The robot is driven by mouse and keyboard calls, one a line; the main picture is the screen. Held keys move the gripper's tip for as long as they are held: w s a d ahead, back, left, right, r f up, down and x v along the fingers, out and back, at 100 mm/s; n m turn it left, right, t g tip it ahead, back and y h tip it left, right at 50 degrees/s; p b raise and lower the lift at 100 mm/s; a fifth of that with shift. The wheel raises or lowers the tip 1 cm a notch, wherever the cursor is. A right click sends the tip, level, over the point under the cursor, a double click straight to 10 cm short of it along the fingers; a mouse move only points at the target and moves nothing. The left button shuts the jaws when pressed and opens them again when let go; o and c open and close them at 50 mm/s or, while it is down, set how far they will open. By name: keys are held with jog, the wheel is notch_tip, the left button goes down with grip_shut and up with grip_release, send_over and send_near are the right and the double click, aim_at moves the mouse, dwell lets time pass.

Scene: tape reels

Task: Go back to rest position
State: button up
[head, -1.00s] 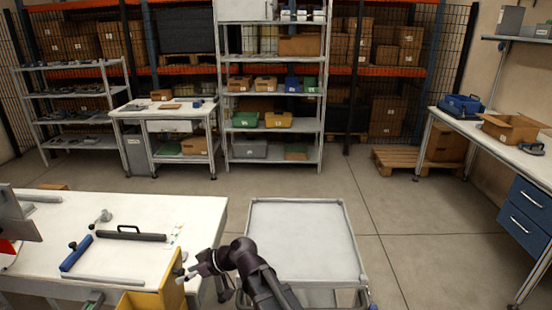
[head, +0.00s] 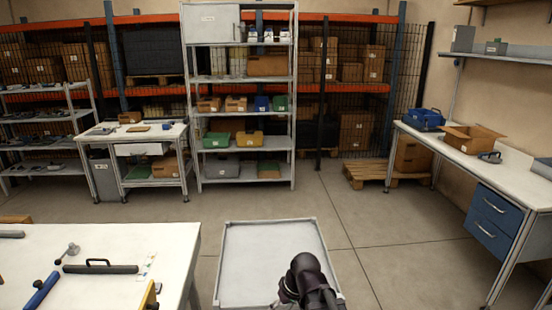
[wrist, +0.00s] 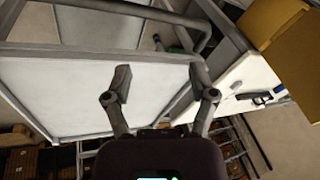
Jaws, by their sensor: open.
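My gripper (wrist: 160,78) is open in the wrist view, with its two dark fingers spread apart and nothing between them. Pale cart surfaces and rails lie behind the fingers there. In the head view only dark upper parts of my arm show, at the bottom centre over the near right part of the cart (head: 265,262). My gripper itself is hidden or out of frame in that view. The cart's pale top is bare where it shows.
A white workbench (head: 150,250) at left holds a black-handled bar (head: 100,268) and a blue-ended tool (head: 42,291). A right bench (head: 490,178) carries an open cardboard box (head: 470,138) and a blue case (head: 422,119). Shelving (head: 242,181) stands behind. Floor between is clear.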

jog(key=s+d+m+h, duration=0.1)
jog(key=d+m+h, duration=0.1)
jog(key=d, duration=0.5)
jog(key=s+d+m+h+p, duration=0.1)
jog(key=s+d+m, duration=0.1)
jog(key=d, duration=0.6)
jog(key=shift+s+d+r+m+g+h, duration=0.2)
jog(key=shift+d+m+g+h, duration=0.15)
jog(key=shift+m, duration=0.35)
jog(key=shift+a, duration=0.1)
